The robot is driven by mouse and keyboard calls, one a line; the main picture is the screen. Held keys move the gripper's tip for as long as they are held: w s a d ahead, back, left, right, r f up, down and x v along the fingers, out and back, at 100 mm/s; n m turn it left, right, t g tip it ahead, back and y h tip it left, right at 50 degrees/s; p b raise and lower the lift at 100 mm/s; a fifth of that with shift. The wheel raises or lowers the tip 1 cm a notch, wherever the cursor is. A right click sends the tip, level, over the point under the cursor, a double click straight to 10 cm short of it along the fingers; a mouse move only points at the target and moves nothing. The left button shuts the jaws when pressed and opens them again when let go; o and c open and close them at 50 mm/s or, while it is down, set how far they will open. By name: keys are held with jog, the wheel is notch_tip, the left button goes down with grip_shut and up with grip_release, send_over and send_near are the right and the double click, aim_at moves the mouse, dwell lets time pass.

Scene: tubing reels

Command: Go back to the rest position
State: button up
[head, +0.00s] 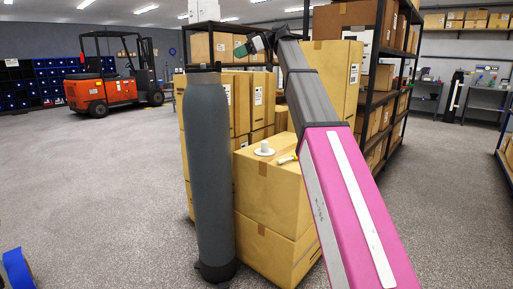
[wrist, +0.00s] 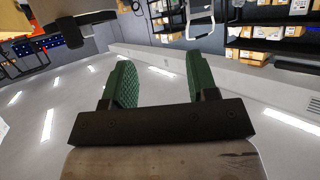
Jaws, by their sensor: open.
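My gripper (head: 246,46) is raised at the top of the head view, high above the stacked boxes and left of my arm's end. Its green fingers also show in the wrist view (wrist: 160,76), spread apart with nothing between them. The gripper is open and empty. The wrist view shows ceiling lights below the fingers and shelving above them, so the picture is upside down.
A white reel-like piece (head: 264,151) and a small yellow-and-white item (head: 287,160) lie on a carton (head: 262,185). Shelving with boxes (head: 375,75) stands behind. An orange forklift (head: 100,88) is far left.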

jog(key=d+f+m+t+h, duration=0.1)
jog(key=d+f+m+h, duration=0.15)
jog(key=f, duration=1.15)
jog(key=s+d+f+m+h, duration=0.1)
jog(key=d+f+m, duration=0.3)
jog(key=f, duration=1.1)
jog(key=d+f+m+t+h, duration=0.15)
jog(key=d+f+m, duration=0.25)
jog(key=f, duration=1)
jog(key=s+d+f+m+h, duration=0.2)
jog(key=s+d+f, duration=0.3)
jog(key=s+f, duration=0.3)
jog(key=s+d+f+m+g+h, duration=0.1)
jog(key=s+d+f+m+h, duration=0.2)
jog(key=f, duration=1)
jog(key=s+d+f+m+g+h, duration=0.1)
jog(key=s+d+f+m+h, duration=0.1)
jog(key=s+d+f, duration=0.4)
jog(key=s+f+h, duration=0.1)
jog(key=s+f, duration=0.3)
jog(key=s, duration=0.3)
jog(key=shift+d+f, duration=0.4)
jog(key=shift+g, duration=0.25)
